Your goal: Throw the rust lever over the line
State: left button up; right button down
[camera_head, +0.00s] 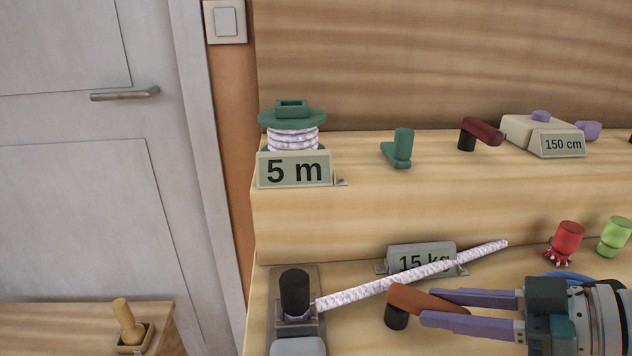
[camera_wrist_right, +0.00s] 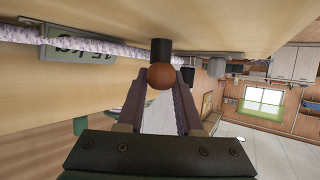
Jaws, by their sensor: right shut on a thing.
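The rust lever (camera_head: 407,297) stands on the lower bench just in front of the rope. Its rust handle lies on a short black post and points right. My right gripper (camera_head: 428,306) reaches in from the right and is shut on the handle, with one purple finger on each side. In the right wrist view the handle's rounded rust end (camera_wrist_right: 160,77) sits between the fingers, with the black post behind it. The line is a white-lilac rope (camera_head: 400,278) slanting up to the right from a black-topped fitting (camera_head: 295,292). My left gripper is not in view.
A "15 kg" sign (camera_head: 405,257) stands behind the rope. Red (camera_head: 567,240) and green (camera_head: 613,237) knobs stand to the right. On the upper shelf are a "5 m" rope spool (camera_head: 292,118), a teal lever (camera_head: 400,147), a dark red lever (camera_head: 482,131) and a "150 cm" box (camera_head: 520,130).

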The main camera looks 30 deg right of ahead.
dwell(0.3)
jog(key=c, duration=0.6)
grip_release()
jog(key=shift+o, duration=0.2)
jog(key=p+v, duration=0.2)
jog(key=v, duration=0.6)
jog(key=shift+s+d+r+p, duration=0.1)
jog(key=shift+s+r+p, duration=0.15)
jog(key=shift+s+p, duration=0.15)
jog(key=shift+s+d+r, duration=0.2)
jog(key=shift+s+d, duration=0.05)
jog(key=shift+s, duration=0.2)
